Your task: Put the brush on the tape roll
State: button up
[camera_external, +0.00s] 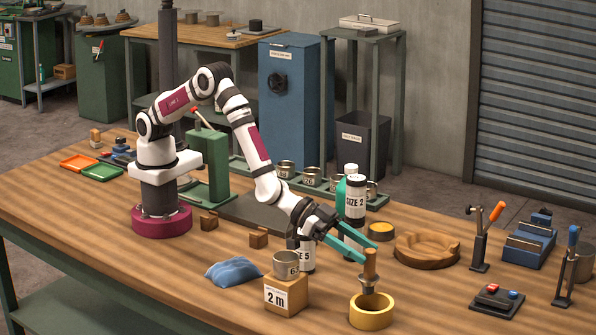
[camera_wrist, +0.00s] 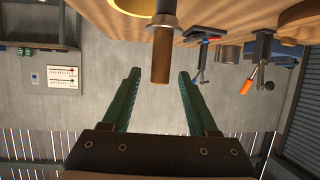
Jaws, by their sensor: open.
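The brush (camera_external: 371,264) has a brown wooden handle and a metal collar. It stands upright, handle up, at the yellow tape roll (camera_external: 371,314), its lower end at the roll's opening; I cannot tell whether it rests on the ring or inside it. My gripper (camera_external: 358,244) has green fingers and is open beside the top of the handle. In the wrist view, the brush handle (camera_wrist: 163,52) hangs down from the top, its end between my spread fingertips (camera_wrist: 159,75), with gaps on both sides. Part of the tape roll (camera_wrist: 135,8) shows at the top edge.
A box marked 2 m (camera_external: 285,295) with a metal cup on it stands left of the roll. A round wooden dish (camera_external: 427,252) and a black panel (camera_external: 494,302) lie to the right. A blue cloth (camera_external: 234,272) lies left.

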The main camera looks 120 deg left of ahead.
jog(key=s+r+m+g+h, duration=0.1)
jog(key=s+r+m+g, duration=0.2)
jog(key=s, duration=0.9)
jog(key=s+r+m+g+h, duration=0.1)
jog(key=s+r+g+h, duration=0.3)
jog(key=s, duration=0.7)
jog(key=s+a+r+m+g+y, duration=0.1)
jog(key=s+a+g+y, duration=0.1)
jog(key=s, duration=1.2)
jog(key=s+a+r+m+g+y, duration=0.1)
jog(key=s+a, duration=0.5)
jog(key=s, duration=0.7)
jog(key=r+g+y, duration=0.1)
jog(key=g+y, duration=0.1)
jog(key=g, duration=0.1)
jog(key=shift+s+a+m+g, duration=0.15)
jog(key=shift+s+m+g, duration=0.15)
jog(key=shift+s+m, duration=0.1)
